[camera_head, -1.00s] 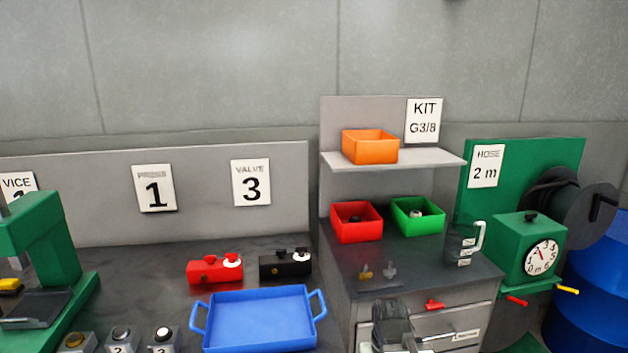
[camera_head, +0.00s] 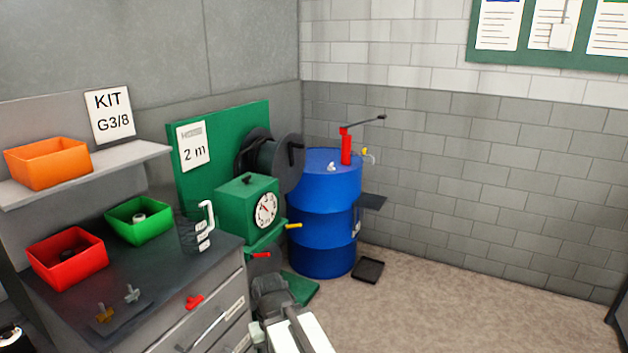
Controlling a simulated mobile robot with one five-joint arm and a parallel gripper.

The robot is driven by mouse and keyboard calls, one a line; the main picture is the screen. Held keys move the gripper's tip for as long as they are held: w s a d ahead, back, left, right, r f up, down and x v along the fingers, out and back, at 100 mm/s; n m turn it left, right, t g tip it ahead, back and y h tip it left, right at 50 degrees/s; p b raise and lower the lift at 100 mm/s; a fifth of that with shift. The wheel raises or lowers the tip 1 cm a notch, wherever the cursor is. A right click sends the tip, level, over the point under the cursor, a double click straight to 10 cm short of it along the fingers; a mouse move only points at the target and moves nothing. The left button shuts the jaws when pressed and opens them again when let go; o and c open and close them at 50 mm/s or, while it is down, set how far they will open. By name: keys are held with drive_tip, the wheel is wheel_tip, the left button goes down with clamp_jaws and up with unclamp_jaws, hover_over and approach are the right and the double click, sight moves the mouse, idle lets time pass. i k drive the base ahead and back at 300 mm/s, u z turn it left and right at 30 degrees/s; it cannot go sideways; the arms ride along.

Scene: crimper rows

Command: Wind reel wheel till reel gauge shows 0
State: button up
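The reel wheel (camera_head: 268,163) is a dark grey disc with a black crank handle, mounted on the green panel (camera_head: 186,196) that carries a "HOSE 2 m" sign (camera_head: 193,146). The reel gauge (camera_head: 265,210) is a round white dial on the front of a green box (camera_head: 236,207). Its needle is too small to read surely; it seems to point up and to the left. My arm shows at the bottom middle, below and apart from the wheel and gauge. The fingertips of my gripper are not clearly visible.
A yellow lever (camera_head: 293,226) and a red lever (camera_head: 261,255) stick out below the box. A blue drum (camera_head: 322,235) with a red pump stands to the right. A grey cabinet (camera_head: 222,290) with bins and a jug stands left. The floor at right is clear.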

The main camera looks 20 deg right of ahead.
sight(288, 158)
drive_tip(key=z, duration=2.6)
drive_tip(key=i, duration=1.5)
drive_tip(key=u, duration=3.4)
drive_tip(key=i, duration=0.6)
drive_tip(key=u, duration=0.05)
